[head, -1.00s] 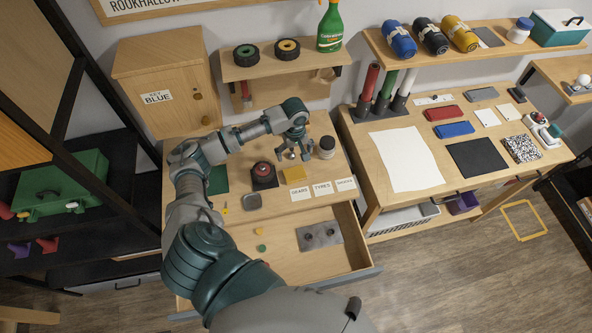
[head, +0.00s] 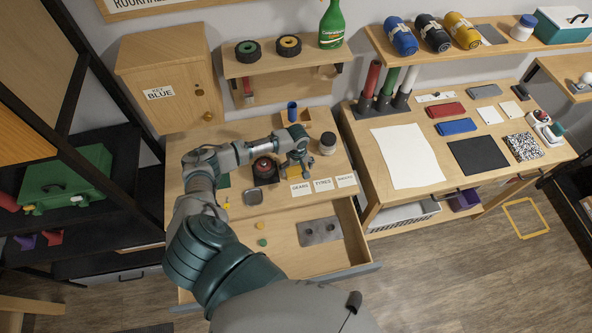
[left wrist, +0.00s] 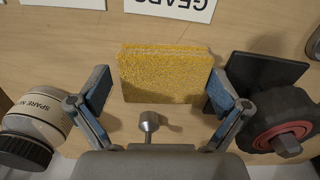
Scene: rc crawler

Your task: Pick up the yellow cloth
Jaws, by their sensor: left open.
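The yellow cloth (left wrist: 165,72) looks like a thick, rough-textured block and lies on the wooden desktop. In the left wrist view it sits between and just beyond the two fingertips. My left gripper (left wrist: 159,92) is open, with one blue-padded finger on each side of the cloth, and I see no clear contact. In the head view my left gripper (head: 298,172) is over the cloth and largely hides it. My right gripper is not in view.
A small metal peg (left wrist: 149,122) stands between the fingers. White labels (head: 323,185) lie near the cloth. The drawer (head: 285,262) below is open.

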